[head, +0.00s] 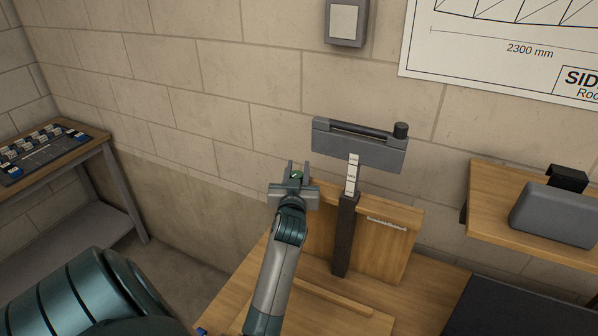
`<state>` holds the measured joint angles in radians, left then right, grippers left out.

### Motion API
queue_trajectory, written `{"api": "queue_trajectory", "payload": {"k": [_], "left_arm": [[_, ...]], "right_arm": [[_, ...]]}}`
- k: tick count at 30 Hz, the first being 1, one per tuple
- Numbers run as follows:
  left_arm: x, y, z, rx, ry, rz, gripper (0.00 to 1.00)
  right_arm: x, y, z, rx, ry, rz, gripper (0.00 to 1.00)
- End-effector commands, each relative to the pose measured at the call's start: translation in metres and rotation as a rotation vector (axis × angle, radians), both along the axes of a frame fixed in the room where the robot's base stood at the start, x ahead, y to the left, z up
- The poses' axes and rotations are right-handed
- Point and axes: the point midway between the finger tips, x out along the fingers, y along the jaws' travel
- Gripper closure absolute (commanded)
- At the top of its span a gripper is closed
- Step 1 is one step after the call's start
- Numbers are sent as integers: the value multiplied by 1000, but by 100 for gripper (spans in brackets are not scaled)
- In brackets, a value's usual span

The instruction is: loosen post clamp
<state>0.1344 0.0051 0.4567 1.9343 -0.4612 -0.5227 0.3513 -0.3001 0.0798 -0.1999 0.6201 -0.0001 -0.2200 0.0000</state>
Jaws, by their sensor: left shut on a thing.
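A dark upright post (344,238) stands on the wooden bench. A pale, marked inner bar (352,174) rises out of its top and carries a wide grey head (360,148) with a black knob at its right end. My left gripper (298,173) is left of the post top, fingers pointing away from me. It is shut on a small green part (296,176) that shows between its fingers. I cannot tell whether this part belongs to the post clamp; the clamp itself is not clearly visible. My right gripper is out of view.
A wooden upright panel (395,248) stands behind the post, with a wooden strip (334,297) on the bench before it. A shelf (487,212) with a grey case (555,215) is at right. A side table (98,143) with a tool tray stands at left.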

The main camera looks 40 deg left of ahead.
Motion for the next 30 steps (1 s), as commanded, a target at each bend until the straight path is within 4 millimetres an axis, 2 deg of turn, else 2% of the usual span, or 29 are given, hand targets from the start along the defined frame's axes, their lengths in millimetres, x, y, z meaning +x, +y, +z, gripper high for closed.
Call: {"api": "queue_trajectory", "payload": {"k": [13, 14, 15, 16, 30], "left_arm": [[0, 1, 4, 6, -6, 10, 94], [0, 1, 4, 6, -6, 10, 67], [0, 1, 4, 6, -6, 10, 57], [0, 1, 4, 6, -6, 10, 53], [1, 0, 1, 2, -2, 8, 53]], "right_arm": [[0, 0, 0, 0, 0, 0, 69], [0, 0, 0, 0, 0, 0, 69], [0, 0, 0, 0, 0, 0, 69], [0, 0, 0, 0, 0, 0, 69], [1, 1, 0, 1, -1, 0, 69]]}}
